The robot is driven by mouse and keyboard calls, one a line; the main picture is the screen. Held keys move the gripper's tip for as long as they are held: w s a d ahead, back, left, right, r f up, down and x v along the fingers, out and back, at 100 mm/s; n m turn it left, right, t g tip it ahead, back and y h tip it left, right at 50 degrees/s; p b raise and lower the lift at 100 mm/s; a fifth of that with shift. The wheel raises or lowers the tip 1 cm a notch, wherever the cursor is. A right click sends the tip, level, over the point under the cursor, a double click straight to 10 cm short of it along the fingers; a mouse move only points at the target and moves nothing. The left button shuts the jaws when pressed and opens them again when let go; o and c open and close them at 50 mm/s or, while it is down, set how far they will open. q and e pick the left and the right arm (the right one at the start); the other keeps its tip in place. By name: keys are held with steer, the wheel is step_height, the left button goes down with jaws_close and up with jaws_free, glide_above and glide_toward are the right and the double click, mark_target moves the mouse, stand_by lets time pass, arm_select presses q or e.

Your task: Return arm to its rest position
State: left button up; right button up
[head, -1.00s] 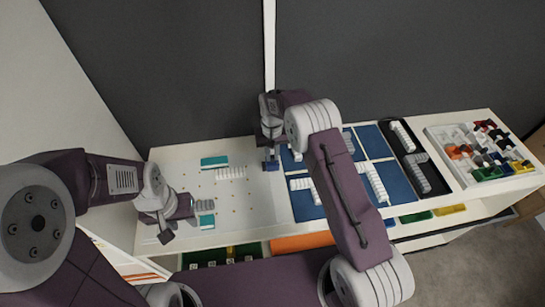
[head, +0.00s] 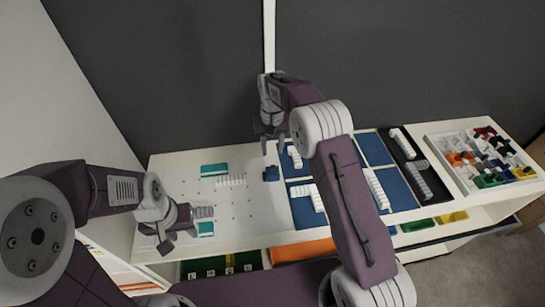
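My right gripper (head: 272,145) is raised above the white board, with two fingers apart and nothing seen between them. A small dark blue block (head: 271,174) lies on the white pegged board (head: 250,208), below that gripper and apart from it. My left gripper (head: 165,238) is low at the board's left end, beside a grey ribbed piece (head: 204,212). Its fingertips are small and dark here, and I cannot tell whether they are apart.
Teal blocks (head: 214,169) and a white ribbed strip (head: 230,180) lie on the board. Blue panels (head: 376,149) hold white strips. A black tray (head: 408,165) and a white tray (head: 458,173) of coloured pieces stand to the right. A dark wall rises behind.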

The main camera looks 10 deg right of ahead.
steer(key=shift+r, duration=0.2)
steer(key=shift+d, duration=0.1)
steer(key=s+d+r+m+t+b, duration=0.1)
steer(key=s+d+r+b, duration=0.1)
steer(key=s+d+r, duration=0.45)
steer(key=s+f, duration=0.4)
steer(key=s, duration=0.5)
steer(key=s+d+f, duration=0.1)
steer(key=s+f, duration=0.3)
steer(key=s, duration=0.6)
steer(key=shift+n, duration=0.4)
steer(key=shift+s+f, duration=0.1)
